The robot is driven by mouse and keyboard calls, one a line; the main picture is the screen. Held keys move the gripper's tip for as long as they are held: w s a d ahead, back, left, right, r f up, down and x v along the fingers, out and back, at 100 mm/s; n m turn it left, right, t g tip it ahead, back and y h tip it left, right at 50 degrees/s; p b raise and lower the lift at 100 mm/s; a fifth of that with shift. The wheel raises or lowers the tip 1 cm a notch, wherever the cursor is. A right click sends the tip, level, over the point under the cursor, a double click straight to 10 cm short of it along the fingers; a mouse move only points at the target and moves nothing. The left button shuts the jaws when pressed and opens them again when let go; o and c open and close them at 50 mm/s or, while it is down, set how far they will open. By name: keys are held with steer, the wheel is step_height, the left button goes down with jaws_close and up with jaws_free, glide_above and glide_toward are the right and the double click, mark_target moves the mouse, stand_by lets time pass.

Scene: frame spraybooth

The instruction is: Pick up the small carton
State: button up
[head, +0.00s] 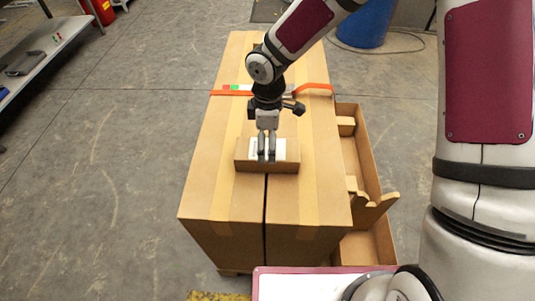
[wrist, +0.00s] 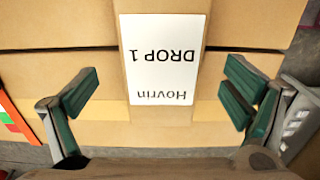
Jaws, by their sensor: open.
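The small carton (head: 248,162) is a brown cardboard box with a white label. It lies on top of large cardboard boxes (head: 213,190). I cannot tell whether the fingertips touch the carton.
An orange strap (head: 312,89) crosses the large boxes behind the carton. An open cardboard bin (head: 376,185) stands against their right side. A metal shelf (head: 40,55) is at the far left and a blue drum (head: 364,25) at the back. The floor on the left is clear.

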mark_target(267, 148)
step_height(267, 148, down, 4)
steer(key=shift+s+f, duration=0.1)
steer(key=shift+c, duration=0.3)
steer(key=c, duration=1.6)
